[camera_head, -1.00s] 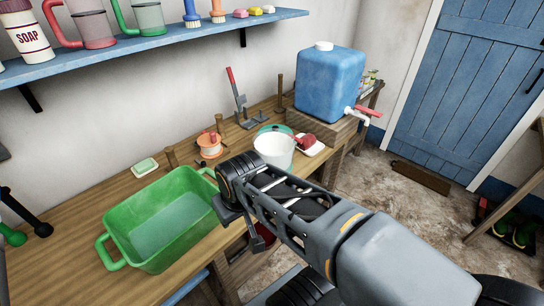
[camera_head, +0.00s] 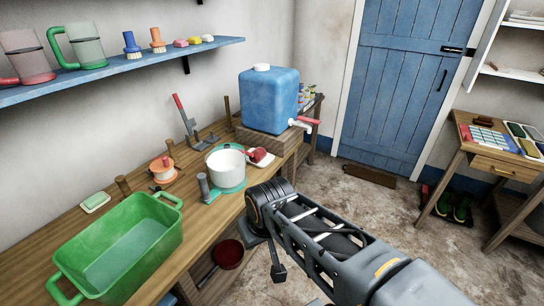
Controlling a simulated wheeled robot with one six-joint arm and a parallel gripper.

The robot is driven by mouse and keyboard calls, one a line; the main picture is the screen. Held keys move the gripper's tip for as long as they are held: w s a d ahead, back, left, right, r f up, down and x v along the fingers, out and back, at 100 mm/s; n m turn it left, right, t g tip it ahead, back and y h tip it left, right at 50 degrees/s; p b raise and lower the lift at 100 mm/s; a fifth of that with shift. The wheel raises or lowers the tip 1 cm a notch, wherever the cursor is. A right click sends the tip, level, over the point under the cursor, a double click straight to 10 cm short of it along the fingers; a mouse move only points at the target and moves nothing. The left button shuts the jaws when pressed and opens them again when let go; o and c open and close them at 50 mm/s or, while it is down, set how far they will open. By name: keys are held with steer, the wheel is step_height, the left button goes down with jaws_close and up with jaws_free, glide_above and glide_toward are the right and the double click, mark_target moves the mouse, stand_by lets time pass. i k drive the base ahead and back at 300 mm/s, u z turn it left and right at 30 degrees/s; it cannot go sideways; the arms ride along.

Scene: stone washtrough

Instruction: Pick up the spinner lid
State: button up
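I cannot tell for sure which thing is the spinner lid. A white flat piece with a red knob (camera_head: 258,157) lies on the bench behind a white bowl and could be it. The white bowl (camera_head: 226,164) stands on a teal round base (camera_head: 232,188), with a grey upright handle at its left. An orange and white round thing with a red knob (camera_head: 163,169) sits farther left. My gripper (camera_head: 275,262) is at the front of the bench, apart from all of these. Its fingers are mostly hidden behind my wrist, so its opening is unclear.
A green tub (camera_head: 125,248) fills the left of the bench. A blue water container (camera_head: 270,100) with a red tap stands on a wooden block at the back. A lever tool (camera_head: 188,122) stands near the wall. A dark red pan (camera_head: 228,254) is below.

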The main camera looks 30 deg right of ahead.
mark_target(226, 165)
steer(key=z, duration=0.55)
steer(key=k, duration=0.85)
steer(key=z, duration=0.95)
steer(key=i, duration=1.4)
steer(key=u, duration=0.45)
steer(key=i, duration=0.85)
steer(key=u, duration=1.5)
steer(key=i, duration=0.6)
steer(key=u, duration=0.6)
